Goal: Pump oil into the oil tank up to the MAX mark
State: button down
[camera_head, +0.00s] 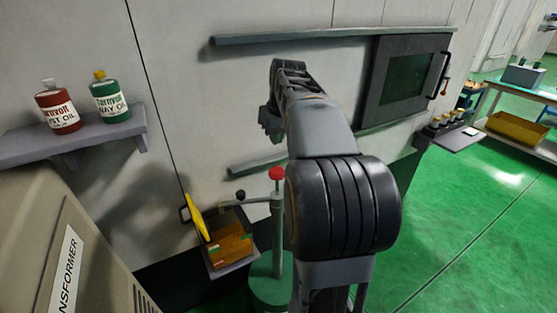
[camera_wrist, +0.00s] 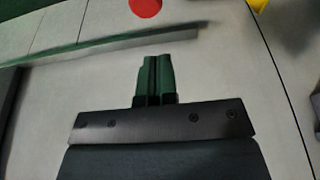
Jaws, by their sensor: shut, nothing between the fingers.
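A green post (camera_head: 277,235) with a red knob (camera_head: 276,173) on top and a side lever (camera_head: 258,200) ending in a black ball (camera_head: 240,194) stands left of my arm; it looks like the pump. Beside it is an open box (camera_head: 228,262) with brown-orange contents and a raised yellow flap (camera_head: 199,215); I cannot tell whether it is the oil tank. No MAX mark is readable. My gripper (camera_head: 270,122) is above and apart from the red knob, against the grey wall. In the wrist view its fingers (camera_wrist: 155,75) are together and empty, with a red disc (camera_wrist: 145,7) beyond them.
A shelf (camera_head: 80,145) at left carries a red oil bottle (camera_head: 57,108) and a green WAY OIL bottle (camera_head: 110,100). A transformer cabinet (camera_head: 60,235) stands lower left. Rails (camera_head: 330,34) and a dark windowed door (camera_head: 403,80) are on the wall. Green floor (camera_head: 470,220) is clear at right.

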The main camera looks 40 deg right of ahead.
jog(key=d, duration=0.1)
jog(key=d+r, duration=0.1)
jog(key=shift+w+d+r, duration=0.1)
jog(key=shift+w+d, duration=0.05)
jog(key=shift+d, duration=0.2)
send_near(280, 172)
jog(key=w+f, duration=0.1)
jog(key=f, duration=0.1)
jog(key=w+f, duration=0.2)
jog(key=f, duration=0.1)
jog(key=shift+w+d+p, duration=0.1)
jog(key=shift+w+p, duration=0.15)
jog(key=shift+p, duration=0.15)
jog(key=shift+f, duration=0.75)
notch_tip(280, 172, down, 6)
jog(key=b, duration=0.4)
jog(key=shift+r, duration=0.35)
jog(key=shift+s, duration=0.1)
